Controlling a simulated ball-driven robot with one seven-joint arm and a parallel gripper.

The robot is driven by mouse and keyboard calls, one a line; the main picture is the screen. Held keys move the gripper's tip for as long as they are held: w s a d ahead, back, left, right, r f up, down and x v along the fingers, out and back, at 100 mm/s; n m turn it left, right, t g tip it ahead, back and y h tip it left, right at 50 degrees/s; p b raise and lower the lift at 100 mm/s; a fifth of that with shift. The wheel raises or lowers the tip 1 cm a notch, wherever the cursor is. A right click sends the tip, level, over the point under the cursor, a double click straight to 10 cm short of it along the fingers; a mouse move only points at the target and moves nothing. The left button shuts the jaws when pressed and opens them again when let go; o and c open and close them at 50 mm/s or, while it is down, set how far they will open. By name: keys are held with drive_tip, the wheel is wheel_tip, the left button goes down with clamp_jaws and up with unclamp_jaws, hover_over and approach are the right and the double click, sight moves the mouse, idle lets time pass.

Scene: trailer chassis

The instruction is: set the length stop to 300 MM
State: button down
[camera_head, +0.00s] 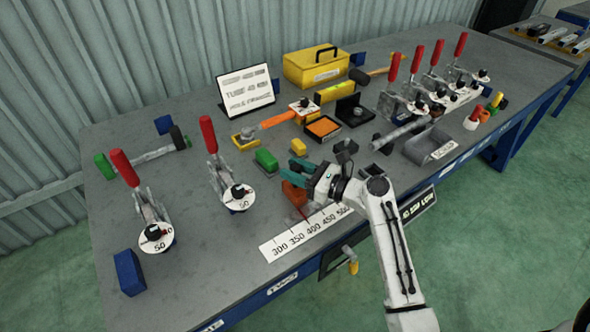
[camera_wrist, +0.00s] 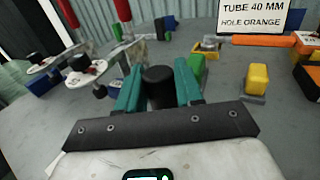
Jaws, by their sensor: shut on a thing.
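The length stop is an orange-red block (camera_head: 293,194) at the table's front, beside a white scale strip (camera_head: 268,250) marked 300 to 500, with 300 at the left end. Its thin red pointer meets the strip near 350 to 400; I cannot read it exactly. My gripper (camera_head: 299,172) has teal fingers and is at the block's top. In the wrist view my gripper (camera_wrist: 159,85) is shut on a black round knob (camera_wrist: 158,88) between its fingers. The block below the knob is hidden there.
Two red-handled clamps (camera_head: 123,168) (camera_head: 208,135) with white dials stand to the left. A green block (camera_head: 265,160) and yellow block (camera_head: 298,146) lie behind my gripper. A sign (camera_wrist: 252,16) reads TUBE 40 MM, HOLE ORANGE. A blue block (camera_head: 129,272) lies at the front left.

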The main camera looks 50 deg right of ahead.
drive_tip(key=shift+a, duration=0.1)
drive_tip(key=w+a+p, duration=0.2)
drive_tip(key=a+p, duration=0.2)
drive_tip(key=a, duration=0.2)
drive_tip(key=shift+a, duration=0.3)
drive_tip(key=c, duration=0.8)
unclamp_jaws()
drive_tip(key=s, duration=0.3)
drive_tip(key=s+d+b, duration=0.1)
drive_tip(key=s, duration=0.3)
drive_tip(key=s+d, duration=0.1)
drive_tip(key=s, duration=0.2)
drive_tip(key=shift+s+d, duration=0.1)
drive_tip(key=shift+s, duration=0.2)
